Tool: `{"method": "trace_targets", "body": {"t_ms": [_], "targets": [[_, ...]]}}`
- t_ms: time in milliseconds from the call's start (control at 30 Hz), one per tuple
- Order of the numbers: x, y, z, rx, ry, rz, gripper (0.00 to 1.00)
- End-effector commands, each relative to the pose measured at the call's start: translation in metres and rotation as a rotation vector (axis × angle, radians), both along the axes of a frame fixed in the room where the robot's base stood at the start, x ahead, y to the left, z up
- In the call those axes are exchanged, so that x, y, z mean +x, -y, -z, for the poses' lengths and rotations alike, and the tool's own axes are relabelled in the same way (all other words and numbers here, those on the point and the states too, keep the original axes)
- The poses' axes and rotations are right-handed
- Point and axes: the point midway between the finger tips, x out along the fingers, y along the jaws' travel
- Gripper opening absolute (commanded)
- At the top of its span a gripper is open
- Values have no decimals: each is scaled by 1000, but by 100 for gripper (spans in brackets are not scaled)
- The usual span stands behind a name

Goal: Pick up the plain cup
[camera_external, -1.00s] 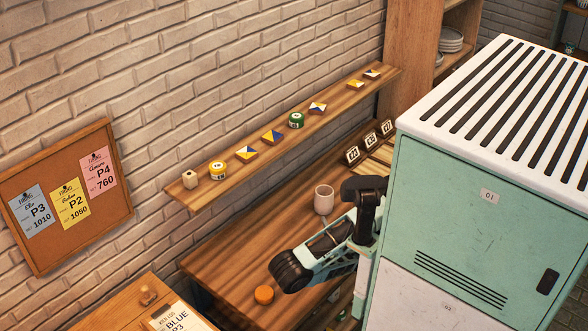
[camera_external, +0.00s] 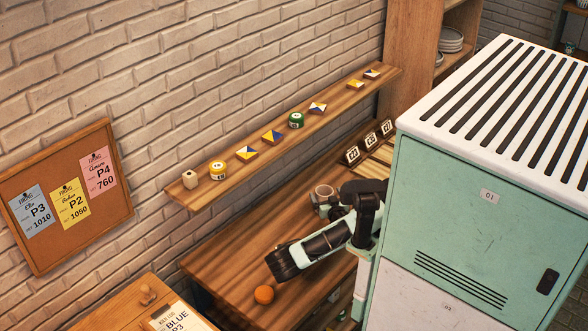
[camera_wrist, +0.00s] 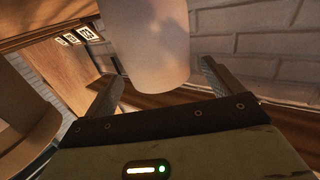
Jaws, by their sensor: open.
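The plain pinkish cup (camera_external: 324,190) stands on the wooden table below the shelf, its lower part hidden by my gripper. In the wrist view the cup (camera_wrist: 148,42) fills the upper middle, pale and without a pattern. My gripper (camera_wrist: 161,70) is open, with one finger to the left of the cup and one to the right. Gaps show between the cup and the fingers. In the external view my gripper (camera_external: 325,207) is at the cup's near side, small and partly covered by my arm.
The wall shelf (camera_external: 240,171) above holds several small blocks and jars. A green cabinet (camera_external: 480,215) stands at the right.

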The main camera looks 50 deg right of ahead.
Motion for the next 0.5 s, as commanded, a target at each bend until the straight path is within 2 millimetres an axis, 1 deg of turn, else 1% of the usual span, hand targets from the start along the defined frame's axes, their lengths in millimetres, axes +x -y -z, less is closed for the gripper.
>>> {"method": "trace_targets", "body": {"t_ms": [33, 200, 433, 467, 500], "targets": [[7, 5, -5, -3, 1, -2, 92], [20, 14, -1, -1, 1, 0, 92], [22, 14, 1, 1, 1, 0, 92], [22, 14, 1, 1, 1, 0, 89], [22, 14, 1, 0, 1, 0, 78]]}}
